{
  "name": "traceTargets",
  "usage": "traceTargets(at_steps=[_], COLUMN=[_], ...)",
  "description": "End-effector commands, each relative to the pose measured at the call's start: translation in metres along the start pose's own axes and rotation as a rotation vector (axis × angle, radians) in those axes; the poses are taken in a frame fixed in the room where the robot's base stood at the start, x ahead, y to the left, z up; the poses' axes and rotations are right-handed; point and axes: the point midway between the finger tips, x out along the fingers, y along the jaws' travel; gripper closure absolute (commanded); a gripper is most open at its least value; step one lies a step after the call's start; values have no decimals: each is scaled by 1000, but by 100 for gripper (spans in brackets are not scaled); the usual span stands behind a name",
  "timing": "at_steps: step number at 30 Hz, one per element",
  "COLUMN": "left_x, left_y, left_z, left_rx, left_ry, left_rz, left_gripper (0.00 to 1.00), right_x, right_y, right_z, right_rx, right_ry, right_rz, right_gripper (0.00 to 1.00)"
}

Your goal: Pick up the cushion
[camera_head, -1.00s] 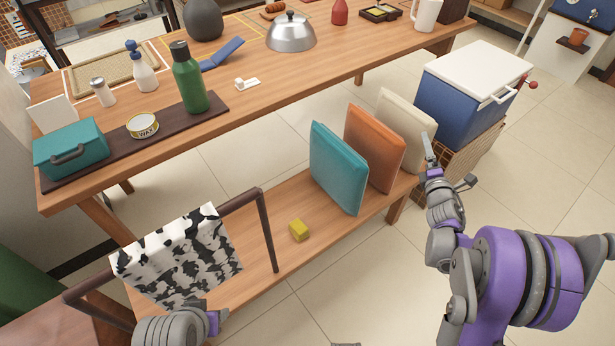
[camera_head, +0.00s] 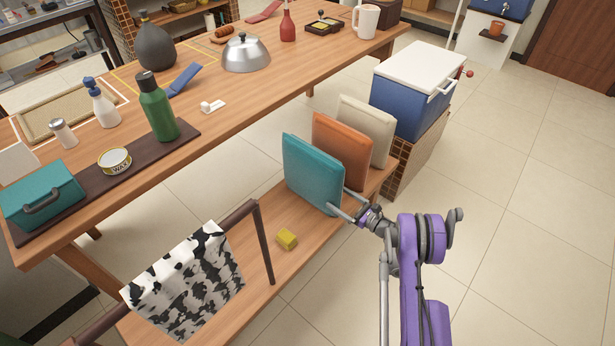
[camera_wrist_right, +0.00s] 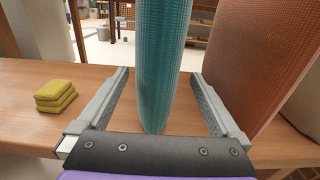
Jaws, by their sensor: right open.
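Three cushions stand upright in a row on the low wooden shelf: a teal one (camera_head: 311,172), an orange one (camera_head: 341,150) and a cream one (camera_head: 366,129). My right gripper (camera_head: 341,203) is at the near lower corner of the teal cushion. In the right wrist view the gripper (camera_wrist_right: 163,98) is open, and the teal cushion (camera_wrist_right: 162,60) stands between its two fingers, with visible gaps on both sides. The orange cushion (camera_wrist_right: 262,60) is just right of the right finger there. My left gripper is out of view.
A yellow sponge-like stack (camera_head: 287,239) lies on the shelf (camera_head: 258,221), left of the gripper; it also shows in the right wrist view (camera_wrist_right: 55,97). A cow-print cloth (camera_head: 185,285) hangs on a dark rail. A blue cooler (camera_head: 405,98) stands beyond the cushions. The floor at right is clear.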

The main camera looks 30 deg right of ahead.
Motion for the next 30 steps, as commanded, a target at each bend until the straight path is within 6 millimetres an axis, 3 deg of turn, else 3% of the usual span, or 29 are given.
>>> traceTargets(at_steps=[3, 11, 19, 27, 30], left_x=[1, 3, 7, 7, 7], left_y=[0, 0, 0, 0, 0], left_z=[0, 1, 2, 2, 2], left_rx=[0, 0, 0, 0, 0], left_ry=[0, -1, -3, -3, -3], left_rz=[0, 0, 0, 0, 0], left_gripper=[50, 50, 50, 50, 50], right_x=[18, 35, 73, 78, 78], right_y=[0, 1, 3, 2, 2], right_z=[0, 0, -2, -1, -1], right_rx=[1, 1, 3, 2, 2], right_ry=[0, 0, -1, -1, -1], right_rz=[1, 1, 0, -1, -1], right_gripper=[0, 0, 0, 0, 18])
